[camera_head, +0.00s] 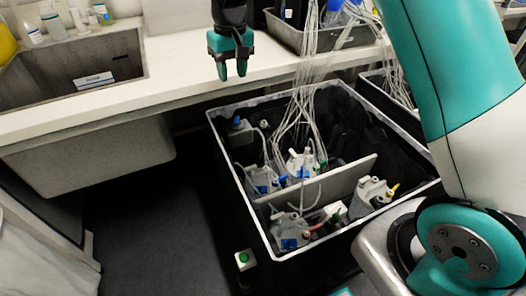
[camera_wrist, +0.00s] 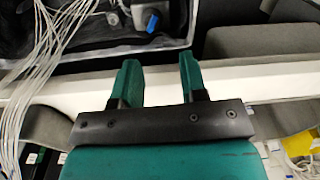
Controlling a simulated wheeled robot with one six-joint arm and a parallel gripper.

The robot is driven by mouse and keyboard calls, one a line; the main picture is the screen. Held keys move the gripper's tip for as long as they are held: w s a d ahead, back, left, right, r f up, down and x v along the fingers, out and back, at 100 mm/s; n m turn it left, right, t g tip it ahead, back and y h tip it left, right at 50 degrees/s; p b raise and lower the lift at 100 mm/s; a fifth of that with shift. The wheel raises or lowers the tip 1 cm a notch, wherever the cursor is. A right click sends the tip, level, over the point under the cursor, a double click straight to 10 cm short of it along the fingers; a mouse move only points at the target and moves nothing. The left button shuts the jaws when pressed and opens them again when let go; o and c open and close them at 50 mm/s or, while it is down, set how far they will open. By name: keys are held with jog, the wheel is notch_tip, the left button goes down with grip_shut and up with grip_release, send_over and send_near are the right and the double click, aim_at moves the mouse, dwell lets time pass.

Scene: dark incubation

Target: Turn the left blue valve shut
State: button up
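A small blue valve (camera_head: 237,121) sits at the back left corner of the black crate (camera_head: 222,160), on a dark fitting inside the wall. The blue part also shows near the top of the wrist view (camera_wrist: 151,22), beside a pale grey fitting. My gripper (camera_head: 232,72) hangs over the white counter's front edge, above and behind the valve in the head view. Its two green fingers (camera_wrist: 160,78) are apart with nothing between them. It does not touch the valve. Whether the valve is open or shut cannot be told.
White tubes (camera_head: 298,95) run down into the crate, right of the valve. Several bottles with blue parts (camera_head: 300,165) stand inside, split by a grey divider (camera_head: 330,180). A sink (camera_head: 80,75) and white counter (camera_head: 170,75) lie behind. Dark floor (camera_head: 150,220) is clear left of the crate.

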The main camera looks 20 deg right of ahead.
jog(key=s+a+f+n+y+b, duration=0.1)
jog(key=s+b, duration=0.3)
jog(key=s, duration=0.8)
jog(key=s+a+f+n+y+b, duration=0.1)
jog(key=s+b, duration=0.4)
jog(key=s, duration=0.7)
jog(key=a+n, duration=0.1)
jog(key=n, duration=0.1)
jog(key=shift+s+n+y, duration=0.3)
jog(key=shift+s, duration=0.1)
jog(key=shift+o, duration=0.8)
jog(key=shift+w+r, duration=0.1)
jog(key=shift+w, duration=0.1)
jog(key=m+h+p, duration=0.3)
jog(key=m+p, duration=0.2)
jog(key=p, duration=0.2)
send_over(236, 119)
notch_tip(236, 119, down, 17)
jog(key=shift+s+f, duration=0.1)
